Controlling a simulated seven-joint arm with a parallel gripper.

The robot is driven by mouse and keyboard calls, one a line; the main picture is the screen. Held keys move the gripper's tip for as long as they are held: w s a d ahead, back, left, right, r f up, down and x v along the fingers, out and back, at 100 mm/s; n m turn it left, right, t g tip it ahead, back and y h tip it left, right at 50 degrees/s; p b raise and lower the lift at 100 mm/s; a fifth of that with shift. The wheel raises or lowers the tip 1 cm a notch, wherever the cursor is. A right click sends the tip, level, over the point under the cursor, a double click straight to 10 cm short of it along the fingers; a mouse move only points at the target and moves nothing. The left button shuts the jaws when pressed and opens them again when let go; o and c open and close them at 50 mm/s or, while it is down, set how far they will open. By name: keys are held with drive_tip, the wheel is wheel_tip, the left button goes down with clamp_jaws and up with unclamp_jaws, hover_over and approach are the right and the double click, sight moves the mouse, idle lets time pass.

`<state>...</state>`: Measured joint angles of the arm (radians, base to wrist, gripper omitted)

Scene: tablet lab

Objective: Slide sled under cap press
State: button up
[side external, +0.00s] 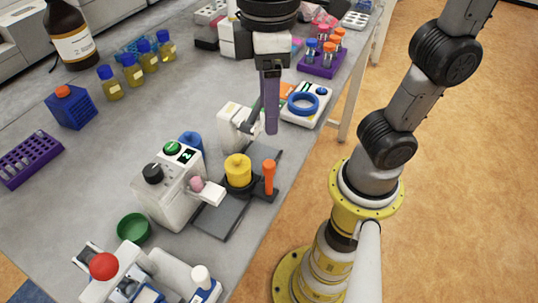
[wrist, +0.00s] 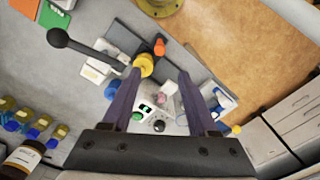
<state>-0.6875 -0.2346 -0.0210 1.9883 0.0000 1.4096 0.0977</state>
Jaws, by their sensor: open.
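The sled is a dark round holder (side external: 237,189) carrying a yellow cylinder (side external: 238,169), with an upright orange post (side external: 269,177) at its right side. It sits on a dark grey track (side external: 225,213). A white unit (side external: 232,121) stands at the track's far end; a long black ball-ended lever (wrist: 85,48) shows by it in the wrist view. I take it for the cap press. My gripper (wrist: 160,74) is open and empty, pointing down above the track, apart from the post. In the wrist view the orange post (wrist: 159,47) lies just beyond the fingertips; a finger partly covers the yellow cylinder (wrist: 145,63).
A white machine (side external: 168,187) with a green button and display stands beside the track's near end, its pink-tipped arm reaching over it. A green bowl (side external: 134,228) and a device with a red ball (side external: 104,266) are nearby. A scale with a blue ring (side external: 303,103) stands behind.

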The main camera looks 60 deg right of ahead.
sight(268, 163)
wheel_tip(268, 163, down, 12)
drive_tip(key=shift+f, duration=0.1)
idle(0.5)
clamp_jaws()
idle(1.2)
